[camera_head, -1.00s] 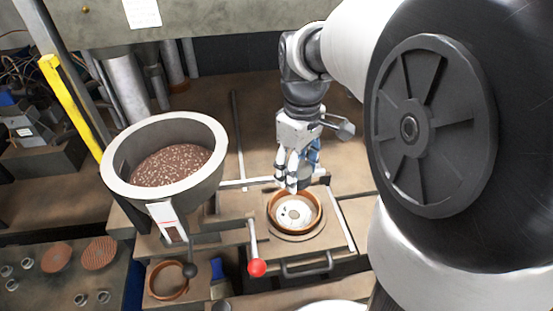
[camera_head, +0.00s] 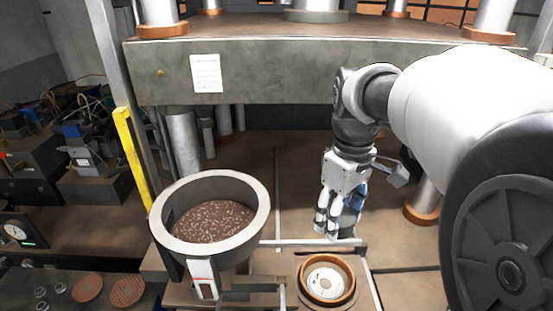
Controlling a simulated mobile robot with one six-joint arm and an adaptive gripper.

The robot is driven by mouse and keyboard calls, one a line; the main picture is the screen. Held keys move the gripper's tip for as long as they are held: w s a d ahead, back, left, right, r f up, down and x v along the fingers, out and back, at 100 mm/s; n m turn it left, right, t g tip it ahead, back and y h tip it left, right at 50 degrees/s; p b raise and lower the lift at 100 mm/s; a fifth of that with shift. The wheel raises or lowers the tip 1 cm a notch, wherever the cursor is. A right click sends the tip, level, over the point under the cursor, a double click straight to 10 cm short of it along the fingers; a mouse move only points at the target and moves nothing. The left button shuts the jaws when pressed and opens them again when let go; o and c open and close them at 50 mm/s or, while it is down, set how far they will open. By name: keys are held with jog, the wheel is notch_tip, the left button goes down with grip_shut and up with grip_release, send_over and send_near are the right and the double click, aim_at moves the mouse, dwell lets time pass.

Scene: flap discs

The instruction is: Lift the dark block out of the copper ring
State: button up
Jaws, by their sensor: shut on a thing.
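The copper ring (camera_head: 352,284) sits near the bottom of the head view, right of centre. Inside it lies a pale disc (camera_head: 325,283) with a small dark centre, and I see no block standing in the ring. My gripper (camera_head: 337,230) points down, above and slightly behind the ring, clear of its rim. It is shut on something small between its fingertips. The fingers hide most of it, so I cannot make out the dark block's shape.
A large grey bowl (camera_head: 259,212) of brown grains stands left of the ring. A yellow post (camera_head: 132,160) rises further left. A heavy grey beam (camera_head: 290,75) crosses behind and above my gripper. Brown discs (camera_head: 128,290) lie at the lower left.

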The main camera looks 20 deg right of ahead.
jog(key=shift+r+p, duration=3)
jog(key=shift+r, duration=0.4)
jog(key=shift+f, duration=0.1)
